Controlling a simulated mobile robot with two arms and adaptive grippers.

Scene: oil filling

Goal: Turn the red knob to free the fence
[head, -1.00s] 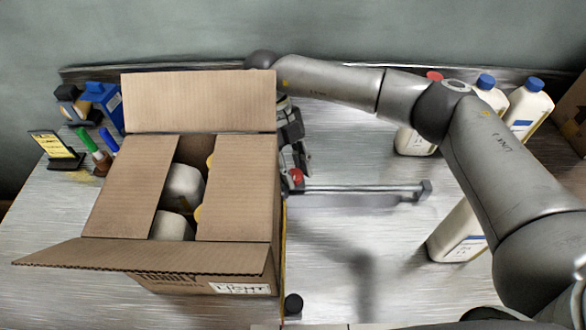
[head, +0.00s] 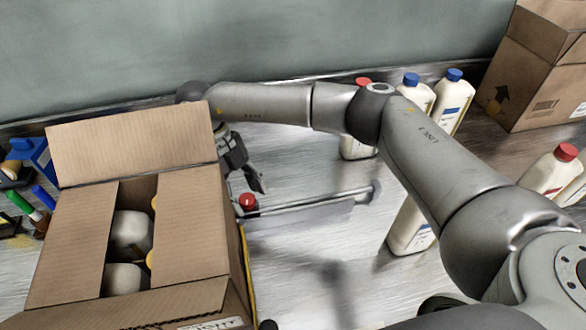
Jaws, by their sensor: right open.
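The red knob (head: 247,201) sits at the left end of the fence (head: 312,203), a thin metal bar just right of the open cardboard box. The bar runs rightward to an upright end piece. My right gripper (head: 256,188) is above and behind the knob, pointing down, with its fingers apart and nothing seen between them. It looks close to the knob, but I cannot tell whether it touches. My left gripper is not in view.
The open cardboard box (head: 184,230) holds white bottles (head: 132,232) and stands left of the fence. Bottles with blue caps (head: 453,105) and red caps (head: 556,172) stand to the right. Another box (head: 535,70) is at the back right.

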